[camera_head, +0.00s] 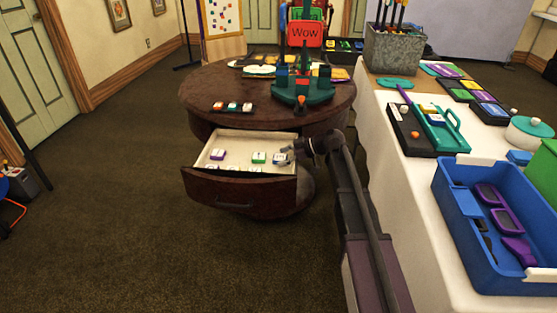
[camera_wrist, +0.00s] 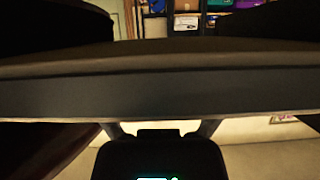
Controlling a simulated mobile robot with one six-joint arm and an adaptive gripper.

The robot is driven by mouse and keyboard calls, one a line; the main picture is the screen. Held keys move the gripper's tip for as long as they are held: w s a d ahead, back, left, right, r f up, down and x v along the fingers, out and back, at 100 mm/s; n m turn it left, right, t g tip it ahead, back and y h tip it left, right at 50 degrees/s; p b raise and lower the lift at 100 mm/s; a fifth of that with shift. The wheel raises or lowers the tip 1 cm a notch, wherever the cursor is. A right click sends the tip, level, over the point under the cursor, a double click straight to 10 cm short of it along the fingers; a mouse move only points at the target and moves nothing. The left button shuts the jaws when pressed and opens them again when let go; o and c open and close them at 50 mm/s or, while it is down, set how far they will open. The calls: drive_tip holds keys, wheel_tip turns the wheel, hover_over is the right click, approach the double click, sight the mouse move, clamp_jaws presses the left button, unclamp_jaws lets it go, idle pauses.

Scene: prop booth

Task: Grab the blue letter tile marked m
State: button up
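The pulled-out drawer (camera_head: 236,135) of the round brown table holds several small letter tiles. A purple-edged tile (camera_head: 217,155) lies at its left and a green-edged tile (camera_head: 259,157) right of the middle. A pale-topped tile (camera_head: 280,158) with a darker, perhaps bluish side lies by my gripper (camera_head: 284,151). More tiles (camera_head: 228,169) show partly behind the drawer front. The letters are too small to read, so I cannot tell which is m. My gripper reaches into the drawer's right end from the right. In the wrist view, a dark band hides the fingertips.
The round tabletop (camera_head: 215,88) overhangs the drawer's back and carries a small row of tiles (camera_head: 232,107) and a green stand (camera_head: 303,92). A white-covered table (camera_head: 400,185) with a blue crate (camera_head: 460,225) stands to the right. The carpet at the left front is clear.

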sight(282, 157)
drive_tip(key=c, duration=0.6)
drive_tip(key=shift+r, duration=0.15)
wheel_tip(282, 157, up, 10)
drive_tip(key=p, duration=1)
idle(0.6)
